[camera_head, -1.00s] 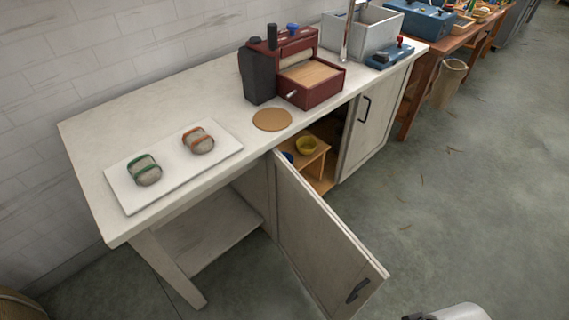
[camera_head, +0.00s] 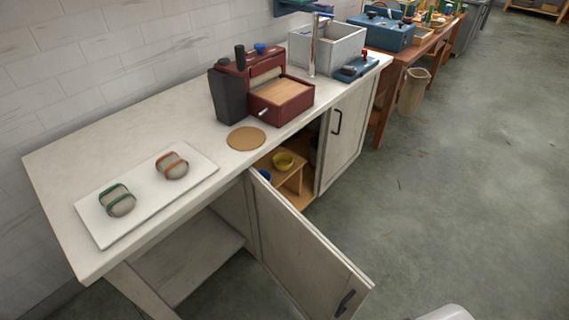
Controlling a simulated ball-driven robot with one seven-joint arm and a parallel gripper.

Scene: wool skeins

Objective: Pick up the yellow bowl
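The yellow bowl (camera_head: 283,160) sits on a small wooden riser (camera_head: 291,177) inside the cabinet under the counter. It shows through the gap between the open cabinet door and the shut door. Part of a blue thing (camera_head: 264,174) shows to its left, lower and partly hidden by the open door. My gripper is not clearly in view; only a rounded pale part of my own body shows at the bottom edge.
The open cabinet door (camera_head: 300,245) juts out over the floor in front of the cabinet. The right door (camera_head: 345,140) is shut. On the counter (camera_head: 190,128) are a white tray (camera_head: 150,195) with two wool skeins, a round cork mat (camera_head: 246,138), a red machine (camera_head: 280,98) and a grey sink (camera_head: 328,52). The floor at right is clear.

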